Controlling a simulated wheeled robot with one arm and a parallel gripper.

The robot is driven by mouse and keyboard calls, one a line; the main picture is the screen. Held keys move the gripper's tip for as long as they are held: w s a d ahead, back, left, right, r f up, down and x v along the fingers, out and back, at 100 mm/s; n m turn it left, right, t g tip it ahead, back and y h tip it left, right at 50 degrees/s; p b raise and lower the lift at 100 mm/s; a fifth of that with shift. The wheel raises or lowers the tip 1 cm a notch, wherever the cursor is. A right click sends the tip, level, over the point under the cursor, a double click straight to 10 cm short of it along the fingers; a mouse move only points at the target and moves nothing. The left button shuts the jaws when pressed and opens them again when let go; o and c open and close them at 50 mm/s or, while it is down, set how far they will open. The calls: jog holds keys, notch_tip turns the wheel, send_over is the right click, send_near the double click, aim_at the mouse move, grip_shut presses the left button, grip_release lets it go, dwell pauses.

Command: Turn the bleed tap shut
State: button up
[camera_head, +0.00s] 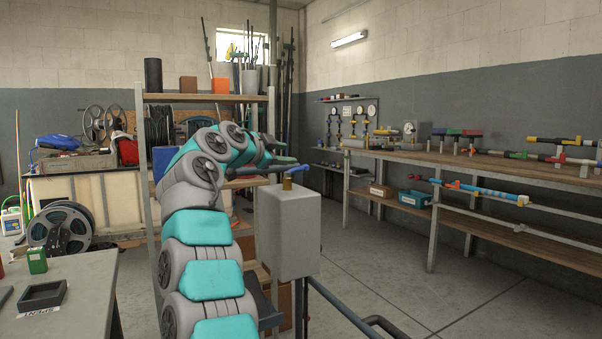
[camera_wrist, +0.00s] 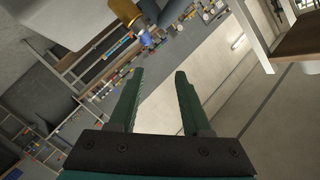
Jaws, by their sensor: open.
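The bleed tap has a brass body (camera_head: 288,183) on top of a grey box (camera_head: 288,232), with a blue lever (camera_head: 298,168) above it in the head view. In the wrist view the brass part (camera_wrist: 126,12) and a blue part (camera_wrist: 146,40) show at the top, beyond the fingertips. My gripper (camera_wrist: 159,72) is open, with nothing between its dark green fingers. In the head view my gripper (camera_head: 284,160) is beside and slightly behind the tap, partly hidden by my arm. I cannot tell whether a finger touches the lever.
A wooden shelf rack (camera_head: 205,98) stands behind my arm. A long workbench (camera_head: 480,165) with hose nozzles runs along the right wall. A grey table (camera_head: 75,290) is at front left. Dark pipes (camera_head: 345,308) run low beside the grey box. Floor at the right is clear.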

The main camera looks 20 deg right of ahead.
aim_at(300, 167)
jog(key=shift+m+y, duration=0.6)
jog(key=shift+m, duration=0.1)
jog(key=f, duration=0.1)
jog(key=d+f, duration=0.1)
jog(key=w+f, duration=0.1)
jog(key=shift+d+f, duration=0.15)
jog(key=shift+f, duration=0.25)
jog(key=p+x, duration=0.1)
jog(key=x, duration=0.1)
jog(key=p+x, duration=0.1)
jog(key=x, duration=0.1)
jog(key=p+x, duration=0.2)
jog(key=shift+w+d+r, duration=0.15)
jog(key=shift+d+r, duration=0.05)
jog(key=shift+r, duration=0.05)
jog(key=shift+w+d+f, duration=0.4)
jog(key=shift+w+d, duration=0.05)
jog(key=shift+w, duration=0.05)
grip_shut()
